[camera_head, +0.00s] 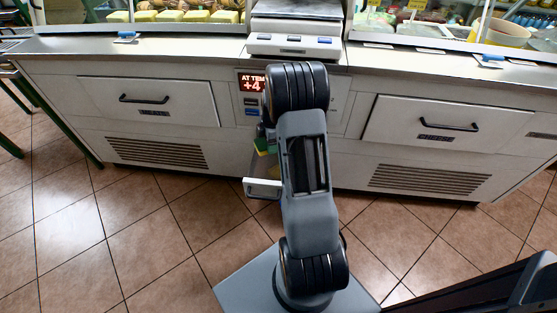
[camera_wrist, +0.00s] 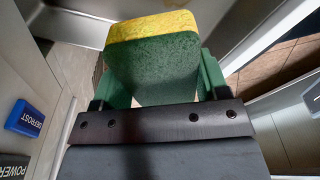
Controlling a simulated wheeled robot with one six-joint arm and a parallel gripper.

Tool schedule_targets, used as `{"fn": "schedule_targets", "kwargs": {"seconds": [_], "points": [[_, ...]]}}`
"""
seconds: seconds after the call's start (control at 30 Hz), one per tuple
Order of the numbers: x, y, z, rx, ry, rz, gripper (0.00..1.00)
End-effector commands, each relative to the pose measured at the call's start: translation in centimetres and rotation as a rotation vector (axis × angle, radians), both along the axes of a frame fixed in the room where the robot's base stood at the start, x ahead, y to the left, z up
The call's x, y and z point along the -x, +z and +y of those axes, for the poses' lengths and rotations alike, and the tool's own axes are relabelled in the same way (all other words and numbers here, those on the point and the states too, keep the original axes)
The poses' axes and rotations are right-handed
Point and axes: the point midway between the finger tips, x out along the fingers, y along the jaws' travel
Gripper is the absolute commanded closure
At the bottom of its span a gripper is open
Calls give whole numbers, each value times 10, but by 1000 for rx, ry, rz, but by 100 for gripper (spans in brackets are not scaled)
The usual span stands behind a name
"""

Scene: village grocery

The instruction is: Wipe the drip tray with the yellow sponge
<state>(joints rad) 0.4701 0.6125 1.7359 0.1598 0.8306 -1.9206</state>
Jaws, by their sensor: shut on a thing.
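My gripper (camera_wrist: 160,78) is shut on the sponge (camera_wrist: 152,62), with one green finger on each side of it. The sponge has a green pad side facing the wrist camera and a yellow layer along its far edge. In the head view, a bit of the green and yellow sponge (camera_head: 263,146) shows left of my arm, low at the counter front. A pale tray front (camera_head: 262,188), apparently of the drip tray, juts out just below it. Grey metal (camera_wrist: 72,24) beyond the sponge in the wrist view seems to be tray. I cannot tell whether the sponge touches it.
A control panel with a red lit display (camera_head: 252,84) and blue DEFROST button (camera_wrist: 25,118) is close beside my gripper. Drawers with black handles (camera_head: 144,99) flank it. A scale (camera_head: 293,42) stands on the counter above. The tiled floor (camera_head: 150,245) in front is clear.

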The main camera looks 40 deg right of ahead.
Motion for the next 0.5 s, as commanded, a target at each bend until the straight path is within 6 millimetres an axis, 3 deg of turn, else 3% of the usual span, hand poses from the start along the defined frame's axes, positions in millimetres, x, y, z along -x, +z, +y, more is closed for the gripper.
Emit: {"fn": "schedule_targets", "kwargs": {"seconds": [0.03, 0.1, 0.3, 0.5], "points": [[1, -20, -10, 1, 50, -1, 51], [3, -30, -19, 0, 119, 0, 51], [6, -43, -34, 1, 231, -1, 51], [7, -49, -36, 1, 254, -1, 51]]}}
